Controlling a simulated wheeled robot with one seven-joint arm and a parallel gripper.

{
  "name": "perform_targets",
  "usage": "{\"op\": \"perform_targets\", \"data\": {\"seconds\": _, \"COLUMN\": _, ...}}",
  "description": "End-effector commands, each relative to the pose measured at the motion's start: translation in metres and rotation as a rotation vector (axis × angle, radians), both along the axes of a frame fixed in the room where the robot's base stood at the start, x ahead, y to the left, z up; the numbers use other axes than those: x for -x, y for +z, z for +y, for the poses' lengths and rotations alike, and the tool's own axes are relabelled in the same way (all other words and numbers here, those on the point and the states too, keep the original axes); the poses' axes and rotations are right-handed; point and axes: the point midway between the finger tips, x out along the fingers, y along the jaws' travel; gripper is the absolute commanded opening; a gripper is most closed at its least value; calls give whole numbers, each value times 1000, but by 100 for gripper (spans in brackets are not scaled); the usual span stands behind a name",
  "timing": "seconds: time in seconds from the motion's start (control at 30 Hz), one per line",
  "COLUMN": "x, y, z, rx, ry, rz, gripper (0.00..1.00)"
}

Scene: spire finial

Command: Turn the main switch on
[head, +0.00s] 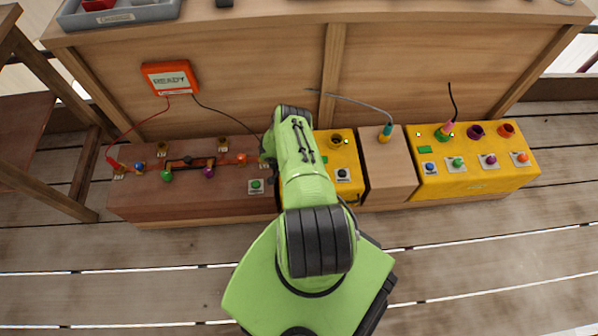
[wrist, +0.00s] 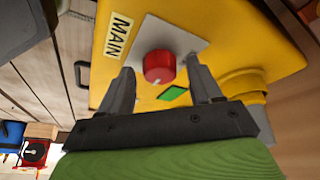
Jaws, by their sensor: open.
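In the wrist view the main switch is a red round knob (wrist: 158,66) on a pale plate, on a yellow box (wrist: 220,22) beside a black-on-yellow MAIN label (wrist: 118,36). My gripper (wrist: 160,70) is open, with one finger on each side of the knob; I cannot tell whether either finger touches it. A green diamond mark (wrist: 173,95) shows between the fingers. In the head view my green arm covers the left part of the middle yellow box (head: 349,155), and both knob and gripper are hidden there.
A brown box (head: 190,190) with coloured knobs and wires stands left. A wooden block (head: 390,175) with a cable plug and another yellow box (head: 480,180) stand right. An orange READY display (head: 170,77) hangs on the wooden panel behind. A yellow round socket (wrist: 243,85) stands right of the gripper.

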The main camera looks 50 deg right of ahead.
Motion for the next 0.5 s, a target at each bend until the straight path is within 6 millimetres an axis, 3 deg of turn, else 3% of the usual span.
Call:
{"op": "perform_targets", "data": {"seconds": 0.17, "x": -5, "y": 31, "z": 10, "rx": 0, "ry": 5, "rz": -1, "gripper": 64}}
{"op": "perform_targets", "data": {"seconds": 0.5, "x": -15, "y": 120, "z": 45, "rx": 1, "ry": 5, "rz": 0, "gripper": 64}}
